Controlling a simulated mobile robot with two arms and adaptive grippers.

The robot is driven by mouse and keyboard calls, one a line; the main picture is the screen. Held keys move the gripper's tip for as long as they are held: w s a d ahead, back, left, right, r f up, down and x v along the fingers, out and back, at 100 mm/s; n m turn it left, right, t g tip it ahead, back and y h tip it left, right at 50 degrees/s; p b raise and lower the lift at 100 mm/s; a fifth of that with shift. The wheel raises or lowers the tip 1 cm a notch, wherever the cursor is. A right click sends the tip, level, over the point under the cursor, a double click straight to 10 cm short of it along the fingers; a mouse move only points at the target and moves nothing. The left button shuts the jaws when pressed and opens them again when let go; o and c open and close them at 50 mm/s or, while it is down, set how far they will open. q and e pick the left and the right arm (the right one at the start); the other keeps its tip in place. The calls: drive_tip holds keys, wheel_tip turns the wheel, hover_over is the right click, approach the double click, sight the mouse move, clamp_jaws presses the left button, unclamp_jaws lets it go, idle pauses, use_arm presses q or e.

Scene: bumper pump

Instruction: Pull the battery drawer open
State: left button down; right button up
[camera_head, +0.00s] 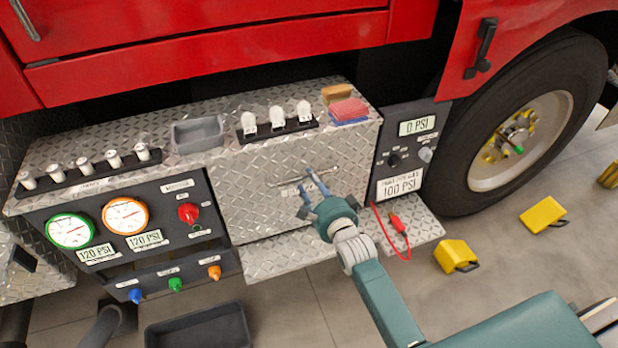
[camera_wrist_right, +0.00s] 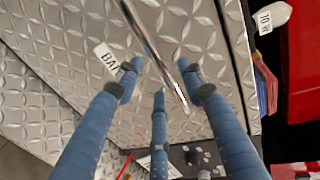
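The battery drawer front (camera_head: 250,205) is a diamond-plate panel in the middle of the bumper, and I see no clear gap around it. A metal bar handle (camera_head: 290,181) crosses it, and a partly covered label starting "BAT" (camera_wrist_right: 107,57) shows in the right wrist view. My right gripper (camera_head: 313,192) is at the right part of the handle. In the wrist view its blue fingers (camera_wrist_right: 160,80) are spread, with the handle bar (camera_wrist_right: 158,55) running between their tips. Contact with the bar is not clear. My left gripper is out of view.
Several gauges and knobs fill the left panel (camera_head: 125,225). A grey tray (camera_head: 198,134), white-topped parts and a red sponge (camera_head: 348,110) sit on the bumper top. Yellow chocks (camera_head: 455,255) and a dark bin (camera_head: 200,328) are on the floor.

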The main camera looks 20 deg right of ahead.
sight(308, 178)
drive_tip(key=x, duration=0.3)
drive_tip(key=shift+w+f, duration=0.1)
drive_tip(key=shift+w, duration=0.25)
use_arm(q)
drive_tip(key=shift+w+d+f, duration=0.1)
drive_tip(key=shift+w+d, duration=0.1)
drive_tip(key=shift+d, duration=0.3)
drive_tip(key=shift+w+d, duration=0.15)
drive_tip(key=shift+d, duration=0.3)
use_arm(e)
clamp_jaws()
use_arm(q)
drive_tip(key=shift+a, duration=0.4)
